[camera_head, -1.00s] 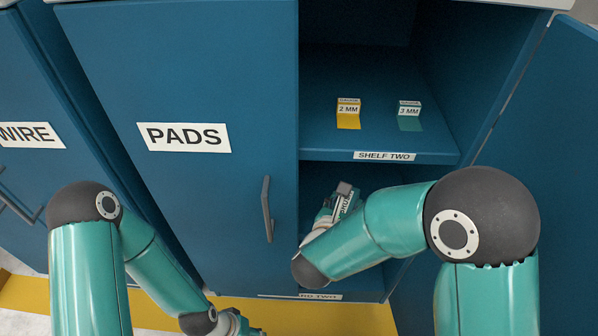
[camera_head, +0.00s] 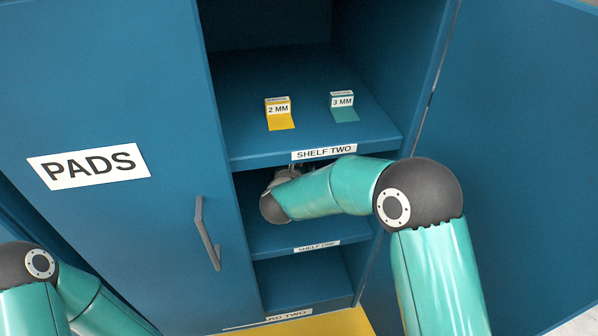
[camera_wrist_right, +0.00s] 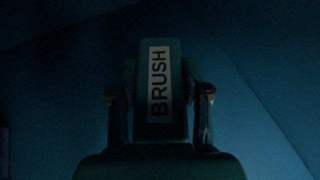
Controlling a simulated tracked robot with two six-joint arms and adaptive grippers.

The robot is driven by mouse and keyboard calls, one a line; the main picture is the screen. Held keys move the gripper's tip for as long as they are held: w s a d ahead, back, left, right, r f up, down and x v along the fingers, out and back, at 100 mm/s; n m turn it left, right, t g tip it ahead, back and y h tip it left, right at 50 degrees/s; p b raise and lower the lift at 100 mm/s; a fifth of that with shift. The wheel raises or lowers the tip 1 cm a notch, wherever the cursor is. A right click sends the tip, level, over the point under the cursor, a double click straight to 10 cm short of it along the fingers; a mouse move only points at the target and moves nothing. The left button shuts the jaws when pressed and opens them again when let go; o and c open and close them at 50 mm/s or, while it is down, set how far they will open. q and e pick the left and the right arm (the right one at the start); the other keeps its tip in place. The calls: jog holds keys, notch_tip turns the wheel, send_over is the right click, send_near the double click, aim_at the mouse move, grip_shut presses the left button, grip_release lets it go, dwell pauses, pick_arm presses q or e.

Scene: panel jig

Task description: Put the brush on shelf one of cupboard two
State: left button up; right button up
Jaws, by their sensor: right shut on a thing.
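The brush (camera_wrist_right: 158,70), a dark block with a white BRUSH label, stands between the fingers of my right gripper (camera_wrist_right: 158,95) in the right wrist view. The gripper is shut on it. In the head view my right arm reaches into the open cupboard, above shelf one (camera_head: 310,236) and below shelf two (camera_head: 245,140). My wrist is partly under the edge of shelf two; the gripper and brush are hidden there. Whether the brush touches the shelf cannot be told. My left gripper is out of view; only its arm shows at lower left.
Shelf two bears a yellow 2 MM gauge (camera_head: 279,112) and a teal 3 MM gauge (camera_head: 343,106). A closed PADS door (camera_head: 110,120) with a grey handle (camera_head: 207,235) is on the left. An open door (camera_head: 510,150) is on the right. The compartment below shelf one (camera_head: 300,280) looks empty.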

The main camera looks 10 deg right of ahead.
jog(key=shift+w+d, duration=0.4)
jog(key=shift+w, duration=0.45)
jog(key=shift+f+b, duration=0.9)
jog(key=shift+f, duration=0.85)
jog(key=o, duration=1.3)
jog(key=shift+f, duration=0.1)
jog(key=shift+s+a+r, duration=0.15)
jog(key=shift+s+r, duration=0.05)
jog(key=p+v, duration=0.2)
jog(key=v, duration=0.8)
jog(key=shift+s+a+r, duration=0.25)
jog(key=shift+s+a, duration=0.05)
jog(key=shift+s, duration=0.45)
